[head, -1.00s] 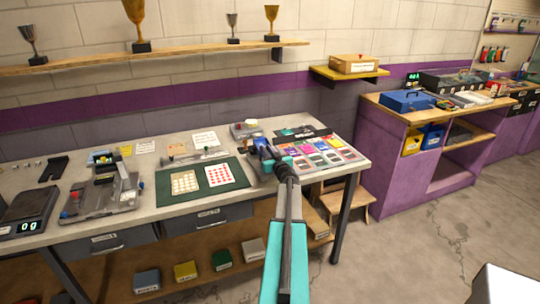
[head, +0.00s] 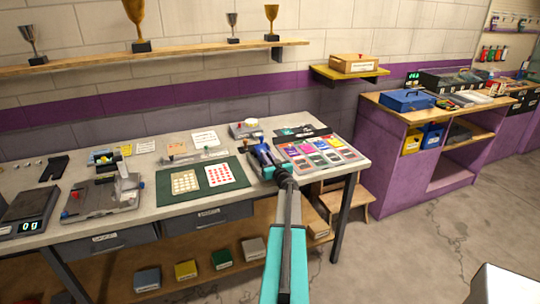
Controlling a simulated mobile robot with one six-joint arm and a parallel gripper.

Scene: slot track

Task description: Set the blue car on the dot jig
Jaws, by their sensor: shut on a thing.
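My gripper (head: 262,151) is over the workbench, between the green mat and the tray of coloured cards. It is shut on a small blue thing, which seems to be the blue car (head: 263,148); the fingers and dark wrist hide most of it. Left of the gripper, on the green mat (head: 199,203), lie a white card with red dots (head: 227,174) and a tan dotted card (head: 185,182). I cannot tell for sure which thing is the dot jig.
A grey fixture (head: 100,200) with a white upright and a scale (head: 28,212) stand at the left. A device with a knob (head: 243,130) is behind the gripper. The card tray (head: 318,152) is right of it. The bench's front edge passes under my arm.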

